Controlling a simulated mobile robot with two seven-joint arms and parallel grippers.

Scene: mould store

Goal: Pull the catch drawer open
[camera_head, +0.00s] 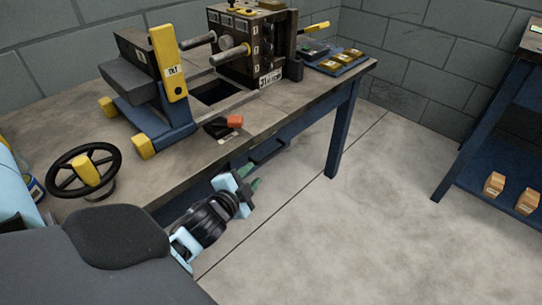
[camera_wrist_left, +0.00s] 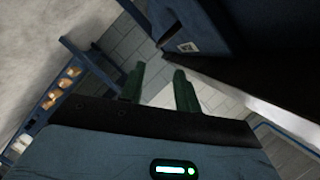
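The catch drawer (camera_head: 268,152) is under the front edge of the workbench (camera_head: 75,125), with a dark handle-like bar sticking out. How far it is open I cannot tell. My left gripper (camera_head: 252,180) is just in front of and below this bar, apart from it. In the left wrist view my left gripper (camera_wrist_left: 159,88) has its two green fingers spread, with nothing between them. A dark blue panel with a small label (camera_wrist_left: 188,47) lies beyond and right of the fingers; I cannot tell whether it is the drawer front. My right gripper is not in view.
On the bench are a blue and yellow tilt fixture (camera_head: 150,95), a dark machine block (camera_head: 250,50), a black handwheel (camera_head: 85,170) and a small black-and-orange item (camera_head: 225,126). A blue bench leg (camera_head: 341,135) stands to the right. The floor (camera_head: 350,220) in front is clear.

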